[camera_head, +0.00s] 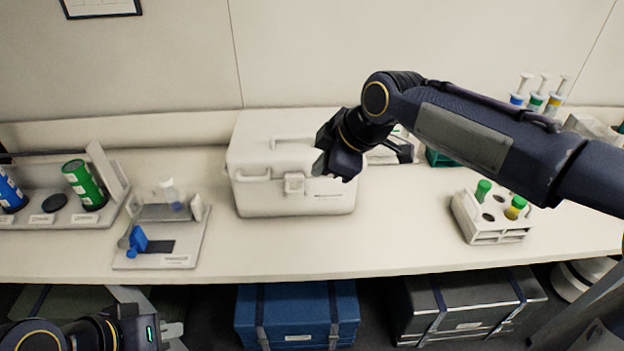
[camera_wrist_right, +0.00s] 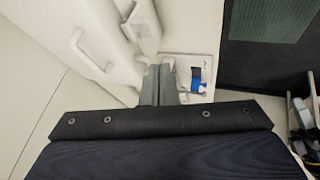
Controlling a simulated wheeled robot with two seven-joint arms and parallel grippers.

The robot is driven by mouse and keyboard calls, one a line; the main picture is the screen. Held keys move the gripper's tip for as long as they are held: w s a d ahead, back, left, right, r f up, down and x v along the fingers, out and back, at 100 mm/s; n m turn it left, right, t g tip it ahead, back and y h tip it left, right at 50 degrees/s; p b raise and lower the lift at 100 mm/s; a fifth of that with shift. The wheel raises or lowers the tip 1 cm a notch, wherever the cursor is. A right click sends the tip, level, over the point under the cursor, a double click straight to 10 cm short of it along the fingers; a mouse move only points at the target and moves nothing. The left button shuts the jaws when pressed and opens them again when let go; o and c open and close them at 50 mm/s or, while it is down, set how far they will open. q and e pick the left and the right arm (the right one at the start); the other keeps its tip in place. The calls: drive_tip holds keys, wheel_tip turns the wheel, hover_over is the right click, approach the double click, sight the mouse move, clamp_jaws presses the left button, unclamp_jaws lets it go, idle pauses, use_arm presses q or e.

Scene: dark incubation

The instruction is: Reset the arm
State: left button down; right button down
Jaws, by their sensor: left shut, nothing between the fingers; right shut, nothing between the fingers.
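My right arm reaches in from the right in the head view. Its gripper (camera_head: 322,162) is at the front of a closed white box (camera_head: 290,200), just right of the latch; I cannot tell whether it touches the box. In the right wrist view the fingers (camera_wrist_right: 158,85) are together and empty, with the white box (camera_wrist_right: 105,30) beyond them. My left gripper (camera_head: 172,328) is low at the bottom left of the head view, below the bench's front edge, partly cut off. It is shut and empty.
On the bench (camera_head: 400,245), a small stand with a blue part (camera_head: 140,240) is left of the box. A rack with green and blue containers (camera_head: 85,185) is farther left. A white tube rack (camera_head: 492,215) is right. Blue (camera_head: 297,315) and dark cases (camera_head: 465,305) sit below.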

drive_tip(key=s+d+f+m+h, duration=0.1)
drive_tip(key=s+d+f+m, duration=0.1)
drive_tip(key=s+d+m, duration=0.8)
drive_tip(key=s+d+f+m, duration=0.3)
drive_tip(key=s+f+m, duration=0.1)
drive_tip(key=s, duration=0.3)
drive_tip(key=s+d+f+m+t, duration=0.1)
drive_tip(key=s+d+f+m, duration=0.2)
drive_tip(key=s, duration=0.4)
drive_tip(key=shift+s+f+m, duration=0.3)
drive_tip(key=shift+f+m, duration=0.3)
drive_tip(key=shift+f, duration=0.3)
drive_tip(key=shift+d, duration=0.1)
